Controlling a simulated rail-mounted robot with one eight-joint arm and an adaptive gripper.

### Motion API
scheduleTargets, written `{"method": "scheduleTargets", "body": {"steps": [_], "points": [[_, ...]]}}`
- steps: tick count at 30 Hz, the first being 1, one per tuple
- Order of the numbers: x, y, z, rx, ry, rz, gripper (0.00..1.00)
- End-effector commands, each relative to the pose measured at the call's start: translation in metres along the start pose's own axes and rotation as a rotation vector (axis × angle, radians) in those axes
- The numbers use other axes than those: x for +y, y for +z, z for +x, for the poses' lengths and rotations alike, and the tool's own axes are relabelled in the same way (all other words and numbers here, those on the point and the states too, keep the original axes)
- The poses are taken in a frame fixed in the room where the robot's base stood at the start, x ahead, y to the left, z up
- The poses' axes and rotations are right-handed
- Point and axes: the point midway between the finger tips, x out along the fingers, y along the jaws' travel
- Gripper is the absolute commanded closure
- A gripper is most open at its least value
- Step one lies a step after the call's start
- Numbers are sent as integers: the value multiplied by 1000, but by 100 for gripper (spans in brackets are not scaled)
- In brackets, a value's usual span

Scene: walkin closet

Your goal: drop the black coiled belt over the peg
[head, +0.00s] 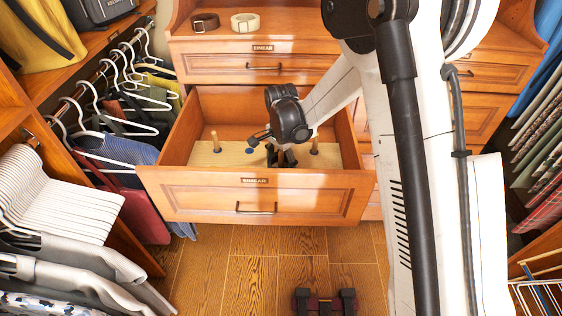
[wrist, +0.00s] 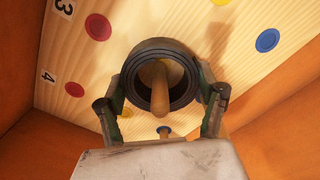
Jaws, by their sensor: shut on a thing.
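The black coiled belt (wrist: 160,46) is a dark round coil with an open middle in the wrist view. My gripper (wrist: 163,103) is shut on it, with one finger on each side. A wooden peg (wrist: 160,82) shows through the middle of the coil; I cannot tell how far down the coil sits on it. In the head view my gripper (head: 284,157) is low inside the open drawer, over the peg board (head: 235,158). The belt is mostly hidden there by my gripper. Two other pegs stand on the board, left (head: 215,142) and right (head: 314,146).
The open drawer (head: 168,178) has walls close around the board. Red, blue and yellow dots and numbers mark the board. A brown belt (head: 205,22) and a cream belt (head: 245,22) lie coiled on the dresser top. Hanging clothes line both sides.

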Motion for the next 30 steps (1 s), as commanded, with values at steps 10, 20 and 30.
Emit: {"method": "scheduleTargets", "body": {"steps": [10, 20, 30], "points": [[0, 0, 0, 0, 0, 0, 24], [0, 0, 0, 0, 0, 0, 7], [0, 0, -29, 0, 0, 0, 7]]}}
